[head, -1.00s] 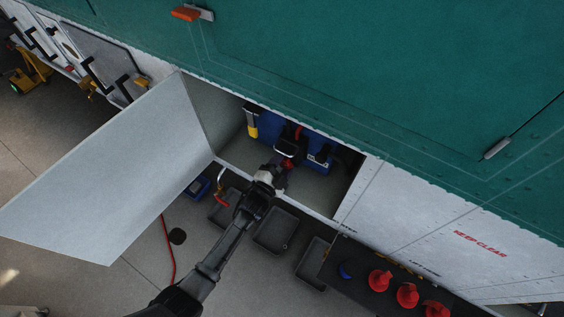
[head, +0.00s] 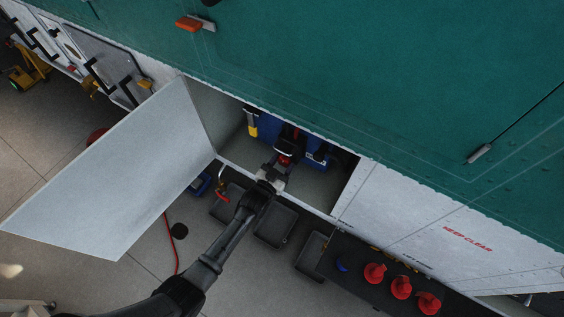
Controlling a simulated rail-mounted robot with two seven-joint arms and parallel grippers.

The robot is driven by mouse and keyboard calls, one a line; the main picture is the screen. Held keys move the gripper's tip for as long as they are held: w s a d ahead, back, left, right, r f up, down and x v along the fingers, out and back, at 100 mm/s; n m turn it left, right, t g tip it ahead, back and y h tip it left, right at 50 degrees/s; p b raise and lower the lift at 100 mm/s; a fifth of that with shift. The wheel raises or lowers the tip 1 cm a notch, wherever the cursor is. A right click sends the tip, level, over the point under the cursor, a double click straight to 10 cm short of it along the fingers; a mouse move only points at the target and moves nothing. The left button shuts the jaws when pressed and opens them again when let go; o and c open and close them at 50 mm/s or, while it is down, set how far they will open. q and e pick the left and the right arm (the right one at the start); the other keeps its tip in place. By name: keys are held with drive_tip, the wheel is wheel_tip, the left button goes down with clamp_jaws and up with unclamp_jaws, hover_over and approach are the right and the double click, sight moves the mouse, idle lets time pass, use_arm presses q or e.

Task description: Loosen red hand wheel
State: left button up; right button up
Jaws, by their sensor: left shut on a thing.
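The red hand wheel (head: 284,159) sits at the front of a blue unit (head: 268,128) inside the open compartment in the helicopter's side. My left gripper (head: 279,168) reaches in over the compartment's lower edge and is shut on the red hand wheel. The gripper and wrist hide most of the wheel, so its turned position cannot be made out. My right gripper is not in view.
The open white door (head: 115,175) stands out to the left of the compartment. Black trays (head: 273,227) lie on the floor below. A dark bench (head: 345,265) with red pieces (head: 401,287) stands at lower right. A red hose (head: 169,240) lies on the floor.

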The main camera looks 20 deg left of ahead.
use_arm(q)
drive_tip(key=shift+n, duration=0.6)
drive_tip(key=o, duration=0.9)
drive_tip(key=shift+s, duration=0.3)
drive_tip(key=s+a+p, duration=0.1)
drive_tip(key=s+a, duration=0.1)
drive_tip(key=s, duration=1.1)
drive_tip(key=shift+a, duration=0.15)
